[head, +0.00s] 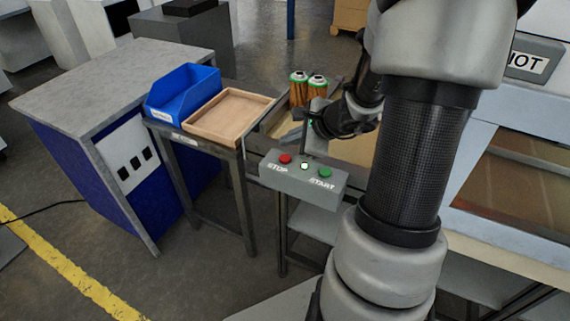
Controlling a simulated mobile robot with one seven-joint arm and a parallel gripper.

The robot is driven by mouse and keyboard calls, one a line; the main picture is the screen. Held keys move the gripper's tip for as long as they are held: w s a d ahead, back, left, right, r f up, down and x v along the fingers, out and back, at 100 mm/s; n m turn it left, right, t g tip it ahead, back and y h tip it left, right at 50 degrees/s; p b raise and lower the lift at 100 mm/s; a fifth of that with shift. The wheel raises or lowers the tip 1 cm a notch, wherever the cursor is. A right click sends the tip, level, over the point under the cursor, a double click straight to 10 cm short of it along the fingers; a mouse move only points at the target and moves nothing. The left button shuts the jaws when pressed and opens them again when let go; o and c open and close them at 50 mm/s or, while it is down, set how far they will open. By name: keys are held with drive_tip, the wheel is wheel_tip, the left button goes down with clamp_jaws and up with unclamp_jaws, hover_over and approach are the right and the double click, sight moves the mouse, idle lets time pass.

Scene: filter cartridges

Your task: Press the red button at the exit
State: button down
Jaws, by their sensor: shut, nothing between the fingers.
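The red button (285,158) sits at the left end of a grey control box (300,182), above the word STOP. A green button (324,172) marked START is at the right end, and a small white round spot (304,166) lies between them. My gripper (305,151) is shut and empty. It points down just above or behind the box, to the right of the red button in the picture. I cannot tell its exact height or whether it touches the box. The red button is in clear view.
A blue bin (184,97) and a shallow wooden tray (228,117) stand on a small table left of the box. Two cartridges (299,90) (317,92) with green-rimmed tops stand behind my gripper. A grey-topped blue cabinet (112,82) is at the left.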

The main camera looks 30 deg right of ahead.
sight(289, 160)
drive_tip(key=shift+f+b, duration=0.95)
drive_tip(key=shift+f, duration=0.4)
drive_tip(key=shift+f, duration=0.1)
idle(0.9)
drive_tip(key=shift+f+b, duration=0.3)
drive_tip(key=shift+b, duration=0.25)
drive_tip(key=shift+f+b, duration=0.4)
drive_tip(key=shift+b, duration=0.1)
idle(0.4)
drive_tip(key=shift+r, duration=0.1)
idle(0.4)
drive_tip(key=shift+r+p, duration=0.55)
drive_tip(key=shift+r, duration=0.2)
wheel_tip(289, 160, up, 5)
drive_tip(key=p, duration=0.4)
